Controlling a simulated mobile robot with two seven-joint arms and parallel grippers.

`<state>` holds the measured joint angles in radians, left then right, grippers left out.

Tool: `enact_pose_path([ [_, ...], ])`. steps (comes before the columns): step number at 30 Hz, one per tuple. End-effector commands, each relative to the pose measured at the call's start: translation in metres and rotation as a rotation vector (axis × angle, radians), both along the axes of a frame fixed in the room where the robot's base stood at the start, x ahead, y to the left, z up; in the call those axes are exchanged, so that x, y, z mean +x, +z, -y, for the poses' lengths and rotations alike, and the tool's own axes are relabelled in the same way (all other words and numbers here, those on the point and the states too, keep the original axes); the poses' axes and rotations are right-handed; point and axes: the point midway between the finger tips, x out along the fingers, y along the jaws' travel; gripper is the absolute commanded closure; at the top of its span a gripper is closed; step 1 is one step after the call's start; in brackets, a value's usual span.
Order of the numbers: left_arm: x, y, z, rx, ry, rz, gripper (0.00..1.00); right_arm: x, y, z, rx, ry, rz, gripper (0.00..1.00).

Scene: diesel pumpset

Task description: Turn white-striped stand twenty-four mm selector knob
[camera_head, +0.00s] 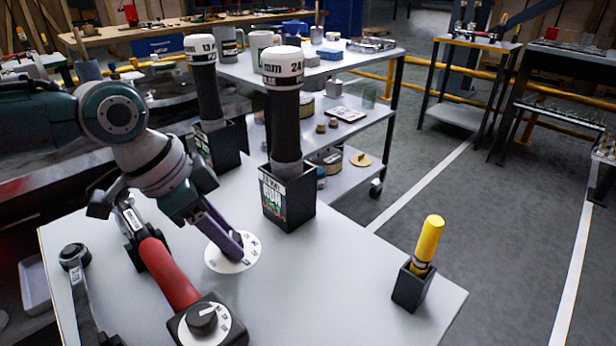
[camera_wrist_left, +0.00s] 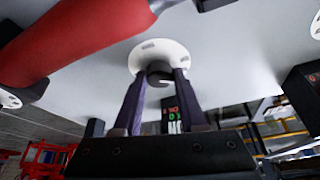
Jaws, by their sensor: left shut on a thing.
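A round white dial plate (camera_head: 233,262) with dark marks lies on the white bench top in front of the 24 mm stand (camera_head: 287,200). The stand is a black box with a white, green and red label, holding a dark tool with a white "24 mm" cap (camera_head: 282,64). My left gripper (camera_head: 235,243) reaches down over the dial, its fingers shut on the dark selector knob at the dial's centre. In the left wrist view the knob (camera_wrist_left: 159,71) sits between the two fingers, and the dial (camera_wrist_left: 160,52) shows around it. The fingers largely hide the knob in the head view.
A red-handled tool (camera_head: 170,275) lies left of the dial, close to my left wrist. A second dial with a dark knob (camera_head: 203,320) is nearest the front. The "13" stand (camera_head: 217,147) is behind. A yellow-handled tool (camera_head: 428,243) stands at right; bench between is clear.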

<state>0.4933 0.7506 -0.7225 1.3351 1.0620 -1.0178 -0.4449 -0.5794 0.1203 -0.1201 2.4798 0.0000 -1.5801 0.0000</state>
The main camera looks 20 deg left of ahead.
Motion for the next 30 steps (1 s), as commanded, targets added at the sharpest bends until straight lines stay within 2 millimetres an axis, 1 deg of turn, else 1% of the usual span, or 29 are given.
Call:
enact_pose_path([
  [1,0.001,-0.003,-0.001,0.0,-0.042,0.002,1.0,0.0,-0.008,0.0,0.0,0.001,0.0,0.5],
  [9,0.003,-0.004,-0.001,-0.001,-0.292,0.003,1.0,0.0,-0.031,0.0,-0.001,0.001,0.0,0.5],
  [15,0.003,-0.003,-0.001,-0.001,-0.449,0.003,1.0,0.0,-0.046,0.0,-0.001,0.001,0.0,0.5],
  [22,0.003,-0.002,-0.001,0.0,-0.574,0.002,1.0,0.0,-0.057,0.0,-0.001,0.001,0.0,0.5],
  [30,0.003,-0.001,-0.002,0.002,-0.639,0.001,1.0,0.0,-0.062,0.0,-0.001,0.001,0.0,0.5],
])
